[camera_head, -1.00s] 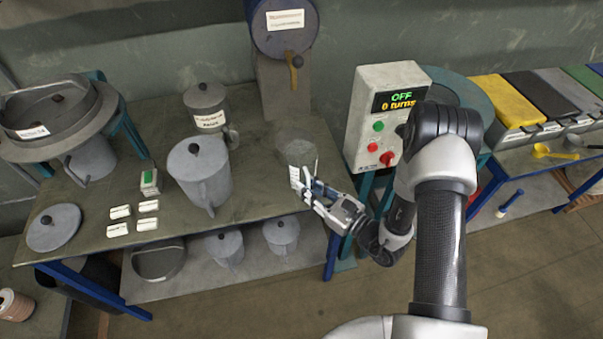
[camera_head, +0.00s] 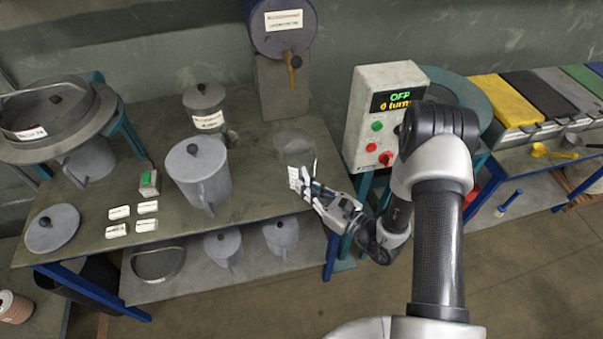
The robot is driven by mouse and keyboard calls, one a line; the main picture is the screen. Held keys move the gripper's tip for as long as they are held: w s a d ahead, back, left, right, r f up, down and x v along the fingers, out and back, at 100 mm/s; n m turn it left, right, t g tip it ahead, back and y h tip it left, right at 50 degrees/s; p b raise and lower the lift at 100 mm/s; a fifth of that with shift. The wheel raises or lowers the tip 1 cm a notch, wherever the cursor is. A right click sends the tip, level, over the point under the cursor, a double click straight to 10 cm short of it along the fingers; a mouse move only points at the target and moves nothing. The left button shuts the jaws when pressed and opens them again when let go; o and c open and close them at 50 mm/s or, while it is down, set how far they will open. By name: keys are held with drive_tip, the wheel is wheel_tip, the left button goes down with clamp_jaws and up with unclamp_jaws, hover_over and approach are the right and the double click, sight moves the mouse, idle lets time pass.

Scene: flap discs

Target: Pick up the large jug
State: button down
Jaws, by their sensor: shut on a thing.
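The large jug (camera_head: 297,150) looks like the clear, see-through vessel at the right end of the workbench, roughly upright. It has a white label on its near side. My gripper (camera_head: 304,184) is at the near side of this jug, reaching in from the lower right, and is shut on it. The fingers hide part of the label and lower side. I cannot tell whether the jug's base touches the bench.
On the workbench (camera_head: 255,190) a grey lidded pot (camera_head: 205,180) stands left of the jug, with a labelled canister (camera_head: 207,108) behind it. A dispenser (camera_head: 283,30) stands at the back. A control box (camera_head: 388,115) reading OFF stands close on the right.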

drive_tip(key=shift+r, duration=0.1)
wheel_tip(320, 180, up, 20)
drive_tip(key=p, duration=0.6)
drive_tip(key=c, duration=2.3)
unclamp_jaws()
clamp_jaws()
